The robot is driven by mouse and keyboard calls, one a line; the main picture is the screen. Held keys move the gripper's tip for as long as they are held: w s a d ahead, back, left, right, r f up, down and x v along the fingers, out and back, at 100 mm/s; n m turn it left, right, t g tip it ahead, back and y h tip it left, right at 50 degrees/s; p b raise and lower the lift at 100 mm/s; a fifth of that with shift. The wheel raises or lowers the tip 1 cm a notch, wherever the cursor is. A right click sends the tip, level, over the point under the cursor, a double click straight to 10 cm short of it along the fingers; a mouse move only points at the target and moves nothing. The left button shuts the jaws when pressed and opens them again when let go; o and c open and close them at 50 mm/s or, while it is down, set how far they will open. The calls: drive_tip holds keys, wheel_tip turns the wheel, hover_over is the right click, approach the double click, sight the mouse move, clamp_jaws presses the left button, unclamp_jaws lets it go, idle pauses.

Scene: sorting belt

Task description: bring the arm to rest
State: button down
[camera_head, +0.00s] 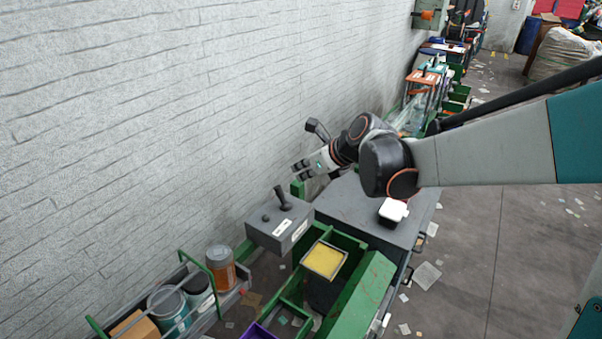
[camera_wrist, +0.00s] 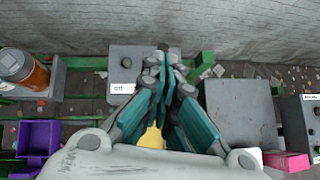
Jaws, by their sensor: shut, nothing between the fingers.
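My gripper (camera_head: 302,168) is at the end of my bent arm, near the white brick wall and above the grey control box. It is shut and empty. In the wrist view my gripper (camera_wrist: 165,68) shows its teal fingers together, pointing toward the wall. The control box (camera_head: 279,226) with a black lever stands below and left of it; the box also shows behind the fingers in the wrist view (camera_wrist: 122,69). No object is held.
A grey cabinet (camera_head: 352,211) with a white item (camera_head: 393,210) on top is under my arm. A green frame with a yellow-topped tray (camera_head: 325,260) is in front. A rack with an orange jar (camera_head: 219,268) is at lower left. Litter lies on the right floor.

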drive_tip(key=s+d+f+n+h+b, duration=0.1)
drive_tip(key=s+d+n+h, duration=0.1)
drive_tip(key=s+d+n, duration=0.3)
drive_tip(key=s+d+f+n+h+b, duration=0.1)
drive_tip(key=s+d+n, duration=0.3)
drive_tip(key=s+n, duration=0.9)
drive_tip(key=s+d+f+n+h+b, duration=0.1)
drive_tip(key=s+d+n+h+b, duration=0.1)
drive_tip(key=s+d+n, duration=0.3)
drive_tip(key=s+n+h, duration=0.1)
drive_tip(key=s+n, duration=0.3)
drive_tip(key=s, duration=0.1)
drive_tip(key=shift+s+d+n, duration=0.35)
drive_tip(key=shift+s+n, duration=0.05)
drive_tip(key=shift+f, duration=0.1)
